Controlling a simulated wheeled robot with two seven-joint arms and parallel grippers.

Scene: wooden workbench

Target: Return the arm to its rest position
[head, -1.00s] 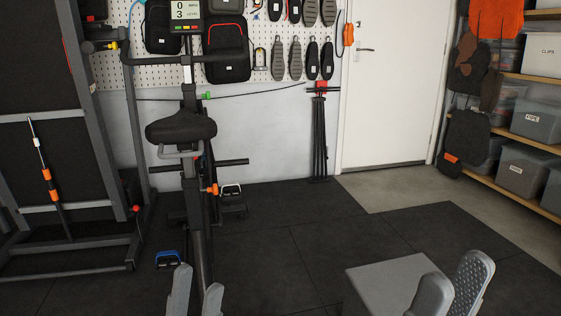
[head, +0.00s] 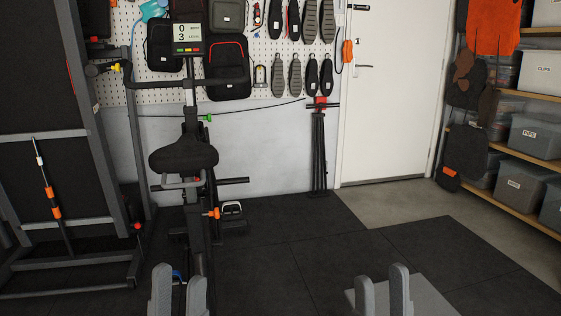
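My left gripper (head: 179,277) shows at the bottom edge of the head view, in front of the exercise bike. Its two grey fingers point up with a gap between them, and nothing is in the gap. My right gripper (head: 382,275) shows at the bottom right of centre, in front of a grey flat-topped block (head: 428,297). Its two grey fingers also stand apart and are empty. The arms behind both grippers are out of view below.
A black exercise bike (head: 184,153) stands ahead on the left, beside a dark metal frame (head: 108,130). A white door (head: 393,100) is at the back. Shelves with grey bins (head: 520,185) line the right. Dark floor mats (head: 320,255) in the middle are clear.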

